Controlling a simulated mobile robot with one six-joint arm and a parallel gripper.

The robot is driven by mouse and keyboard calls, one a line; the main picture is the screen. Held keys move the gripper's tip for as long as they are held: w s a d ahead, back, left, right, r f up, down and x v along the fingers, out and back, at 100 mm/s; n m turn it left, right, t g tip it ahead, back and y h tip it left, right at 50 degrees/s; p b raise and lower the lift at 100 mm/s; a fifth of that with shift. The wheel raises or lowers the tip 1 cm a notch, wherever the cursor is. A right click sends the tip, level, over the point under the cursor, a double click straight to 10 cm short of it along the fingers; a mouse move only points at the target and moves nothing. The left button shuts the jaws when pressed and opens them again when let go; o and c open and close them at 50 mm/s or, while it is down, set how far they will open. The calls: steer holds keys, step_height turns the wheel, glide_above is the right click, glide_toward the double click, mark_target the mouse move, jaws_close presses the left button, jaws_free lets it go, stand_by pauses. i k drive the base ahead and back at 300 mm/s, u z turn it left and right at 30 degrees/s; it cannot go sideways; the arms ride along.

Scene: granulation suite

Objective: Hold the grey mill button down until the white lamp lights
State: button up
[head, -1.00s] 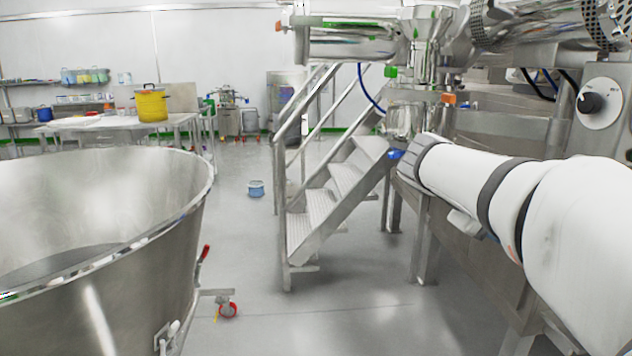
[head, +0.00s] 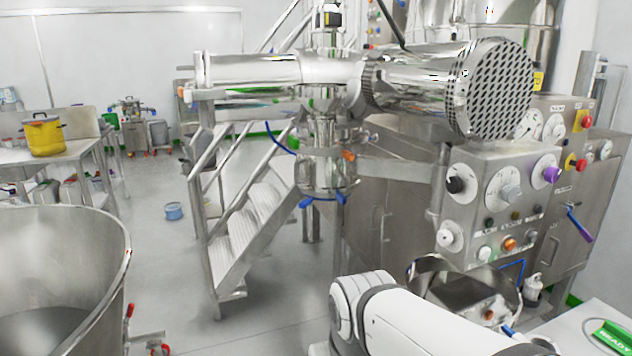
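A steel control panel (head: 470,215) stands at right in the head view. It carries dials, knobs and small buttons. A row of small dark round buttons (head: 515,216) sits below the large dial. Below them are a pale round fitting (head: 485,253) and an orange one (head: 509,244). I cannot tell which part is the grey mill button, or whether the pale fitting is the white lamp or lit. My white arm reaches across the bottom, in front of and below the panel. My gripper is not visible.
A steel bowl (head: 425,272) stands under the panel, just behind my arm. A white surface with a green READY sign (head: 612,338) is at lower right. A large steel vat (head: 110,290) is at lower left. Steel steps (head: 240,245) stand mid-left, with open floor before them.

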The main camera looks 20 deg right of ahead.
mark_target(532, 236)
steer(key=z, duration=1.4)
